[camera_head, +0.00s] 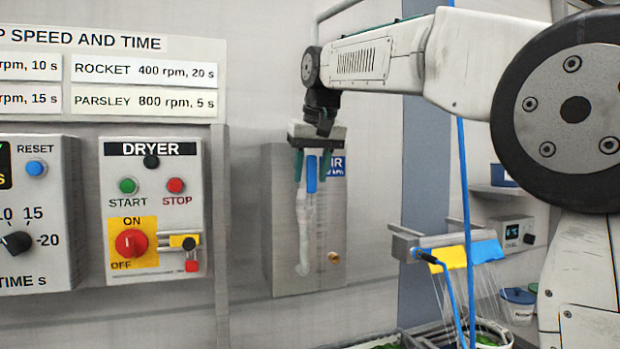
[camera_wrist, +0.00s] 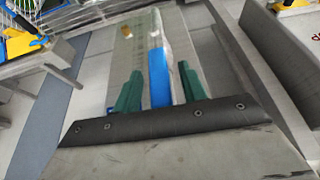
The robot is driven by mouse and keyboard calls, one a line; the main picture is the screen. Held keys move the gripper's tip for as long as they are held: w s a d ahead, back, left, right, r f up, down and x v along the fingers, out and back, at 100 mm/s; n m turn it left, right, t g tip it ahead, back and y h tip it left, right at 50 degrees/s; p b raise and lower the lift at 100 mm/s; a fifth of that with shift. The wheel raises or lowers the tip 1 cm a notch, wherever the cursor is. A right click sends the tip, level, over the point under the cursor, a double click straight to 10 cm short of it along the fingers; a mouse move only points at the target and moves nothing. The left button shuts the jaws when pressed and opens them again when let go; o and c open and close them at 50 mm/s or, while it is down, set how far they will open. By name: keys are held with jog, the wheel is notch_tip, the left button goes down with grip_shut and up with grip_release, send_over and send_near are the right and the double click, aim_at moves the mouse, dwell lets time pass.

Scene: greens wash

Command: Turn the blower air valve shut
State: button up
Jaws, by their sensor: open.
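The blower air valve has a blue lever (camera_head: 311,173) that stands upright on a grey metal box (camera_head: 280,225) with a blue label at its upper right. A whitish pipe (camera_head: 304,235) runs down the box below the lever. My gripper (camera_head: 311,172) hangs fingers-down at the top of the box. Its two green fingers stand apart, one on each side of the lever. In the wrist view the blue lever (camera_wrist: 159,78) lies between the open fingers (camera_wrist: 160,78), with visible gaps on both sides. Its upper end is hidden by the gripper body.
The dryer panel (camera_head: 152,205) with its red knob and buttons stands left of the box. A rack with yellow and blue parts (camera_head: 465,255) and hanging blue hoses (camera_head: 466,190) is at the right. The wall between panel and box is clear.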

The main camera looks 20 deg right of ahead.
jog(key=shift+x, duration=0.95)
grip_shut()
jog(key=shift+d, duration=0.1)
jog(key=d+f+m+t+y, duration=0.2)
jog(key=d+f+m+y, duration=0.2)
jog(key=y, duration=1.2)
jog(key=shift+d+f+t+y, duration=0.3)
jog(key=shift+d+f, duration=1.15)
jog(key=shift+f, duration=0.05)
jog(key=shift+f+m, duration=0.1)
jog(key=shift+m, duration=0.2)
